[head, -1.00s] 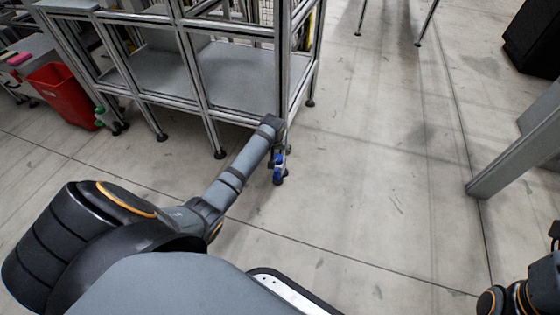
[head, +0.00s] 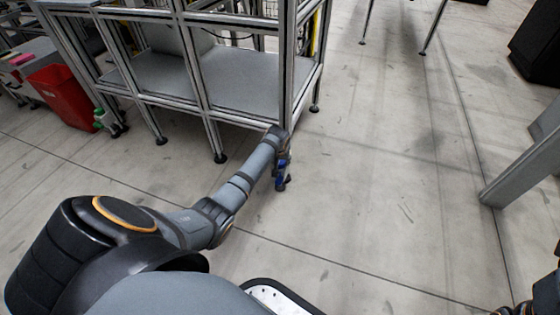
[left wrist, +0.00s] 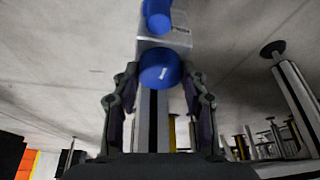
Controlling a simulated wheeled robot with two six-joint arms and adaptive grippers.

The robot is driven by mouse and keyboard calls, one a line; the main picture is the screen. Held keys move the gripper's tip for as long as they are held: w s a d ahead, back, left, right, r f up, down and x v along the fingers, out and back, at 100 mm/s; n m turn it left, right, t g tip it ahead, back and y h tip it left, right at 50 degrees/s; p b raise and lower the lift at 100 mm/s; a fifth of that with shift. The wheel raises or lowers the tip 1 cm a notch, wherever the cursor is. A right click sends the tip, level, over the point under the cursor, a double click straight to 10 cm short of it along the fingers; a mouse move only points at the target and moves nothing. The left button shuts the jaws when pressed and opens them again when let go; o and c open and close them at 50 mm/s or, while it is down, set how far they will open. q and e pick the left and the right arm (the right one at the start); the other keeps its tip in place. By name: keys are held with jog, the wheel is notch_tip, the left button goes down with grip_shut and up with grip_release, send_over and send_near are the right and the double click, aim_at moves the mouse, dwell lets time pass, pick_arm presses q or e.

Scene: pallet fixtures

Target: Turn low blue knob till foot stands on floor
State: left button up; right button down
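The frame's near corner leg carries a fitting with two blue knobs. In the left wrist view, which shows the floor at the top, one blue knob (left wrist: 160,68) lies between my left gripper's fingertips (left wrist: 160,75). The fingers stand apart, with no clear contact. The other, low blue knob (left wrist: 157,15) is nearer the floor and cut by the picture's edge. In the head view my left gripper (head: 283,152) is at the leg's lower end and partly covers the blue parts (head: 282,173). The foot's contact with the floor cannot be made out.
The metal frame has a grey lower shelf (head: 240,82) and black feet, one at a nearer leg (head: 220,157). A red bin (head: 62,93) stands at the left. A grey beam (head: 520,170) is at the right. The floor (head: 390,200) between is clear.

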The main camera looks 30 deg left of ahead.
pick_arm(q)
jog(key=c, duration=0.5)
jog(key=shift+r+m+p, duration=0.2)
jog(key=shift+m+p, duration=0.1)
jog(key=shift+p, duration=0.4)
jog(key=m+p, duration=0.1)
jog(key=p, duration=0.1)
jog(key=shift+a+m+h+p, duration=0.1)
jog(key=shift+m+h+p, duration=0.2)
jog(key=shift+m+h, duration=0.1)
jog(key=shift+f+m+t+h+p, duration=0.1)
jog(key=shift+m+t+h+p, duration=0.25)
jog(key=shift+m+p, duration=0.45)
jog(key=shift+a+m+h, duration=0.1)
jog(key=shift+m+h, duration=0.25)
jog(key=shift+m, duration=0.65)
jog(key=shift+f, duration=0.1)
jog(key=o, duration=1.1)
